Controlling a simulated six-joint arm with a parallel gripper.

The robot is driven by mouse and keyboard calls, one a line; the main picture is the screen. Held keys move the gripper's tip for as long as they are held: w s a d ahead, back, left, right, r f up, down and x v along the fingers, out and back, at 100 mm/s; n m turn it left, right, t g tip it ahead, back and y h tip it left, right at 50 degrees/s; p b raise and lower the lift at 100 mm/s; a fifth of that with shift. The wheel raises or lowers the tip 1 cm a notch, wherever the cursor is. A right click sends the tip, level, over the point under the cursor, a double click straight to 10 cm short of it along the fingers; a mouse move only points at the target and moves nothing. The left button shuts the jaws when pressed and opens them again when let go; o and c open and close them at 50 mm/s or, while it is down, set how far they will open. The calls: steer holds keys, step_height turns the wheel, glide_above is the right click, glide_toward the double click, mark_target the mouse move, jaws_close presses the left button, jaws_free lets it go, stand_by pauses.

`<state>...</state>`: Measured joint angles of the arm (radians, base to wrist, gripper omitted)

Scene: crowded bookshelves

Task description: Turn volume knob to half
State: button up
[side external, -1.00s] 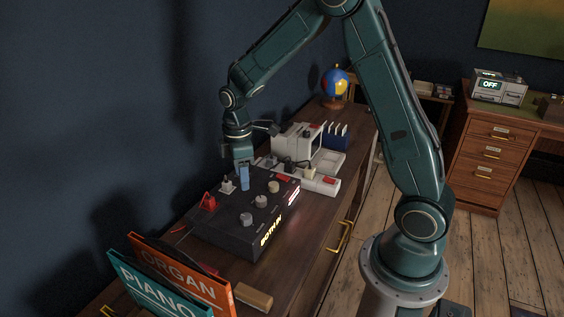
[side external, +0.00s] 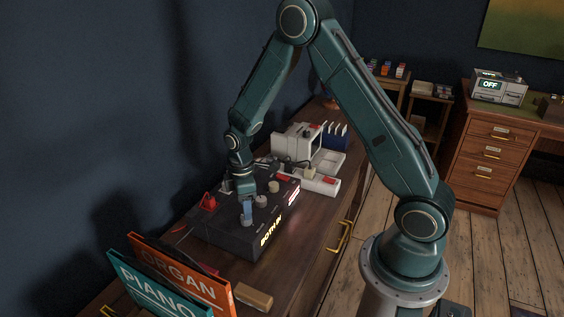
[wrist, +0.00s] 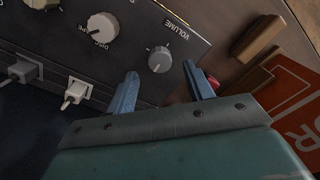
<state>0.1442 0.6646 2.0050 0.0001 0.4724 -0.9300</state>
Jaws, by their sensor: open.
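The volume knob (wrist: 159,60) is a small grey dial with a "VOLUME" label beside it on a dark control box (side external: 226,236). In the wrist view it lies between and just beyond the fingertips of my gripper (wrist: 161,70), which is open and empty. In the side view my gripper (side external: 247,212) points down over the front part of the box and largely covers the knob there. I cannot tell whether the fingers touch the knob. A larger knob (wrist: 103,28) labelled "DISC" sits to the left of the volume knob in the wrist view.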

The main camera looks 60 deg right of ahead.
steer(key=shift+f, duration=1.85)
steer(key=shift+c, duration=0.2)
steer(key=c, duration=0.9)
